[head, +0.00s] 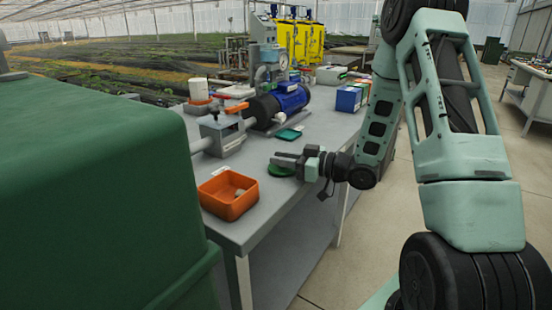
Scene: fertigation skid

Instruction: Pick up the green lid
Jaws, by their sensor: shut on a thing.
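The green lid (281,171) is a flat round disc at the right edge of the grey bench, in the head view. My gripper (280,160) reaches in from the right, level, with its grey fingers over the lid. The fingers are shut on the lid and cover its far side. I cannot tell whether the lid touches the bench top or hangs just above it.
An orange bin (229,208) with small items stands on the grey bench (262,211), left of the lid. A teal flat piece (288,134), a blue motor pump (285,101) and a blue box (349,99) lie farther back. A large green tank (95,200) fills the left foreground.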

